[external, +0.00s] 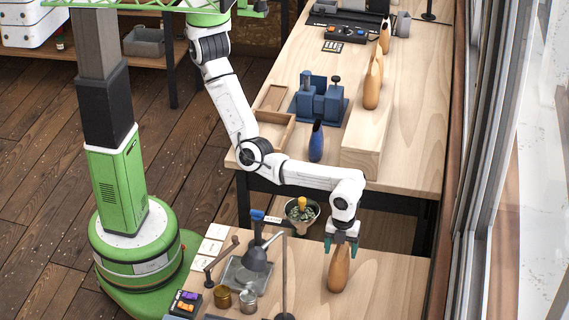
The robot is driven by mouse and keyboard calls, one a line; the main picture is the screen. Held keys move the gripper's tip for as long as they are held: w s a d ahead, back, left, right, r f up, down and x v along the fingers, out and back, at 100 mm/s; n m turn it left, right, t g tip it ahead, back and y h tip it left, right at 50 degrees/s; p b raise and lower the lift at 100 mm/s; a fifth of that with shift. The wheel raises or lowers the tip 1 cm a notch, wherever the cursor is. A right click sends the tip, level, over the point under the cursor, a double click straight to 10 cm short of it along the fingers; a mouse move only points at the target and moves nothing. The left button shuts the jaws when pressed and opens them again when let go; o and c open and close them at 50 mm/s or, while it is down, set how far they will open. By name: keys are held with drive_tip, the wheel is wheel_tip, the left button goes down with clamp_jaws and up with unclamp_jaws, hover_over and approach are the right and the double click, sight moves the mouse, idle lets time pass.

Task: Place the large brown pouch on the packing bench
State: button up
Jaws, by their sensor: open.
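A brown pouch (338,270) stands upright on the near wooden bench (385,285), close to its back right. My gripper (341,243) points down at the top of this pouch, with its teal fingers open on either side. I cannot tell whether the fingers touch it. Another brown pouch (373,82) stands on a raised pale wooden block on the far bench (415,130), and a smaller-looking one (385,36) stands farther back. Which pouch is largest is hard to judge from this view.
The far bench holds a dark blue pouch (316,142), a blue device (320,100), a wooden tray (262,130) and the pale block (370,145). Windows line the right.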

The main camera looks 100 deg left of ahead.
drive_tip(key=r, duration=0.9)
drive_tip(key=shift+a+r+b, duration=0.25)
drive_tip(key=shift+r+b, duration=0.05)
drive_tip(key=s+a+f+n, duration=0.2)
drive_tip(key=a+f+n, duration=0.4)
drive_tip(key=a, duration=0.6)
drive_tip(key=s+a+f+n, duration=0.3)
drive_tip(key=s+a, duration=0.3)
drive_tip(key=s, duration=0.2)
drive_tip(key=s+a+f+n+t+y, duration=0.1)
drive_tip(key=s+a+f+n, duration=0.3)
drive_tip(key=s+a, duration=0.3)
drive_tip(key=s+f, duration=0.1)
drive_tip(key=s, duration=0.1)
drive_tip(key=shift+s+f+n, duration=0.3)
drive_tip(key=shift+f, duration=0.1)
drive_tip(key=shift+o, duration=0.2)
drive_tip(key=s+n+h, duration=0.1)
drive_tip(key=s+n, duration=0.3)
drive_tip(key=s, duration=0.6)
drive_tip(key=shift+d+r, duration=0.3)
drive_tip(key=shift+d, duration=0.05)
drive_tip(key=shift+o, duration=0.8)
drive_tip(key=shift+s+d+r, duration=0.1)
drive_tip(key=shift+s, duration=0.15)
